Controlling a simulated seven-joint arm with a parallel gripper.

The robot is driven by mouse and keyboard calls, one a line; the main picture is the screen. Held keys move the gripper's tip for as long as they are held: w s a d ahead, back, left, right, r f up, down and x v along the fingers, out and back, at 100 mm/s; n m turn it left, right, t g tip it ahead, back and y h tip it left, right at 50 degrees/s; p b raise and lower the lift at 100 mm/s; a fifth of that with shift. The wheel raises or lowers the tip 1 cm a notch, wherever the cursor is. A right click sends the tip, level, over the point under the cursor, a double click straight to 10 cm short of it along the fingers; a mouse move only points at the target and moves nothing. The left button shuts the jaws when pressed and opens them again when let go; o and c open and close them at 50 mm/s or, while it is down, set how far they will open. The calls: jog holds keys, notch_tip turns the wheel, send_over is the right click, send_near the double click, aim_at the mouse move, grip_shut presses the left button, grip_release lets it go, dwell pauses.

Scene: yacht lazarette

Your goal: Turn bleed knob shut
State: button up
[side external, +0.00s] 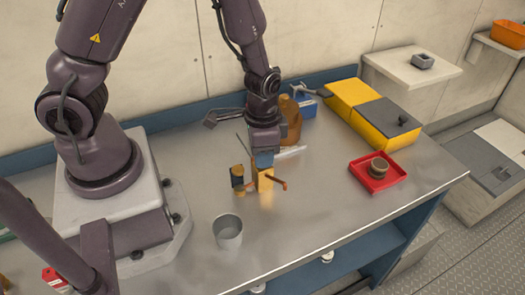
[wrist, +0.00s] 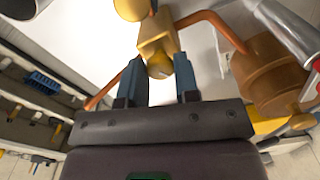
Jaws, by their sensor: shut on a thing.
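A brass-yellow valve block (side external: 264,181) stands on the metal bench, with a copper pipe (side external: 281,184) sticking out to its right. In the wrist view the block (wrist: 156,32) shows with copper pipes on both sides. A small round yellow bleed knob (wrist: 158,66) shows on the block between my fingers. My gripper (side external: 263,160) points down from above, with its blue fingers on either side of the knob; it also shows in the wrist view (wrist: 159,76). It is shut on the knob, which the fingers hide in the side view. The knob's turn angle cannot be told.
A black and orange cylinder (side external: 238,179) stands just left of the block. A grey metal cup (side external: 228,231) is nearer the front. A brown jug (side external: 291,119) stands behind my gripper. A red tray (side external: 368,184) with a small round pot (side external: 379,167) is at right.

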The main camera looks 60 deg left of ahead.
jog(key=n, duration=0.6)
jog(key=shift+n, duration=0.3)
jog(key=n, duration=0.5)
jog(key=shift+n, duration=0.4)
jog(key=o, duration=0.9)
notch_tip(320, 180, up, 13)
dwell(0.3)
